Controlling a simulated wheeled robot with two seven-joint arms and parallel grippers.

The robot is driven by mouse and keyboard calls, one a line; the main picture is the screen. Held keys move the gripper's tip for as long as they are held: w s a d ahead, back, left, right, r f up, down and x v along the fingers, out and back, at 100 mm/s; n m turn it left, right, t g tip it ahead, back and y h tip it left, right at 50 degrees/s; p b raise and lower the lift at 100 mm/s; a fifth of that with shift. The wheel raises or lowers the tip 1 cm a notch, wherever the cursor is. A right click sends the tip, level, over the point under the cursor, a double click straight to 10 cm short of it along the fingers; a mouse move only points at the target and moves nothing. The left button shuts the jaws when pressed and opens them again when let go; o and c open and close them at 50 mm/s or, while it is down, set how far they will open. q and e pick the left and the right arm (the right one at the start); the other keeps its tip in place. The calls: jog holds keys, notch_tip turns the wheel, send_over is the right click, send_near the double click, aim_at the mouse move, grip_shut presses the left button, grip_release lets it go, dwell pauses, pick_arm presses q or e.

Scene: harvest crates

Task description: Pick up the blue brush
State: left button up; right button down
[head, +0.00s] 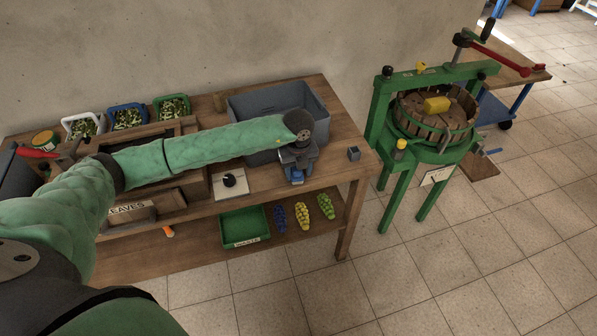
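My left arm reaches across the wooden bench (355,180), and its gripper (297,178) points down near the bench's front edge. A small bright blue part (297,174) shows at the fingers. It may be the blue brush, but it is too small to tell whether it is gripped, touched or only behind them. The finger gap is not clear. A blue bumpy item (279,218) lies on the lower shelf beside a yellow one (302,215) and a green one (325,206); they look like grape bunches. My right gripper is not in view.
A grey bin (318,100) stands behind the gripper, with a small grey cube (353,153) to its right. A white board with a black knob (229,182) lies left. A green tray (244,228) sits below. A green press (381,110) stands right of the bench.

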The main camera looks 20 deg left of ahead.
pick_arm(q)
jog(key=c, duration=0.8)
jog(key=shift+r, duration=0.1)
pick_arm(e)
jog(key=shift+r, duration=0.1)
